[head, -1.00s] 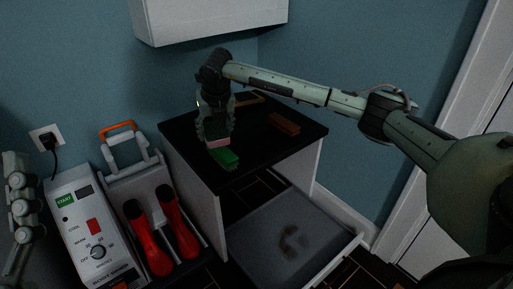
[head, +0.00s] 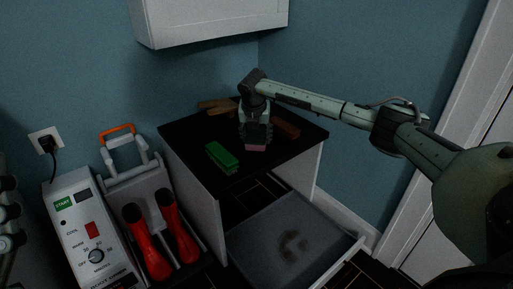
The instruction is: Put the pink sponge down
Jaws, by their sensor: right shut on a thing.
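The pink sponge (head: 256,148) shows as a small pink strip under the fingers of my right gripper (head: 256,140). The gripper points down over the black cabinet top (head: 192,140) and is shut on the sponge. I cannot tell whether the sponge touches the top. A green block-like item (head: 222,158) lies on the top to the left of the gripper. A brown item (head: 286,127) lies to the right, partly behind the gripper. My left arm shows only as a sliver at the left edge; its gripper is not visible.
Tan brush-like items (head: 215,107) lie at the back of the top. Below, a drawer (head: 325,240) stands open with a dark smudge inside. A white boot dryer (head: 90,235) with red boots (head: 148,245) stands left. A white wall cabinet (head: 210,18) hangs above.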

